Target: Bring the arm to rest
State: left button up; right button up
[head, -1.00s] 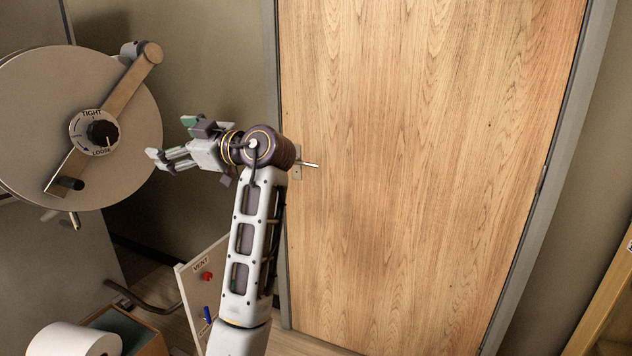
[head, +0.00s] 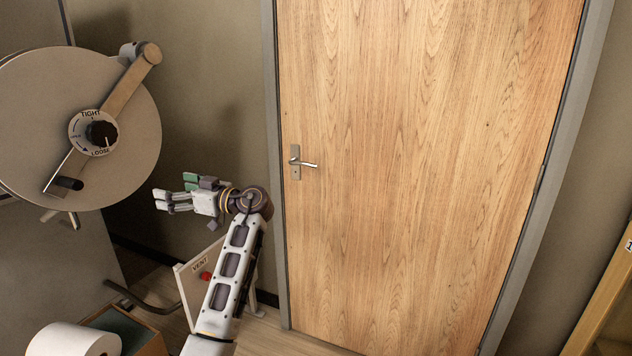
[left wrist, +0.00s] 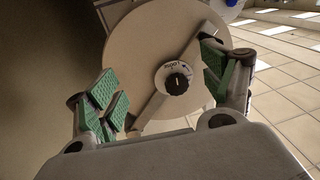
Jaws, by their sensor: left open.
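My left arm comes up from the bottom of the head view. Its gripper (head: 176,193) points left, below and to the right of a large round port cover. The gripper is open and empty. In the left wrist view its green-padded fingers (left wrist: 165,92) stand wide apart with the round cover behind them, not touching it. My right gripper shows in neither view.
The round cover (head: 140,120) has a black knob (head: 102,133) on a dial marked TIGHT and LOOSE, and a crossbar. A VENT panel (head: 190,293) stands just behind my forearm. A wooden door (head: 420,170) with a lever handle (head: 303,163) is right. A white roll (head: 70,341) lies lower left.

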pick_arm(q)
jog(key=a+f+m+g+y, duration=0.2)
jog(key=a+f+m+g, duration=0.15)
jog(key=a+f, duration=1.35)
jog(key=s+a+f+m+g+y, duration=0.1)
jog(key=s+a+f+m, duration=0.1)
jog(key=s+a+f, duration=0.35)
jog(key=s+a+f+m+g+y, duration=0.1)
jog(key=s+a+f+m, duration=0.15)
jog(key=a+f, duration=0.65)
notch_tip(320, 180, down, 16)
jog(key=s+d+m+h, duration=0.2)
jog(key=m+h, duration=0.1)
jog(key=h, duration=0.6)
jog(key=s+d+f+m+t+h, duration=0.1)
jog(key=d+f+m+h, duration=0.3)
jog(key=d+f, duration=0.55)
jog(key=s+d+f+m+h, duration=0.2)
jog(key=d+f+h, duration=0.45)
jog(key=d, duration=0.55)
jog(key=s+d+r+m+t+h, duration=0.1)
jog(key=s+d+m+t+h, duration=0.1)
jog(key=s+d, duration=1.5)
jog(key=s+d+r+h, duration=0.2)
jog(key=s+d+r, duration=0.5)
jog(key=d+r, duration=0.1)
jog(key=shift+s+d+p, duration=0.15)
jog(key=shift+d+p, duration=0.2)
jog(key=shift+d, duration=0.05)
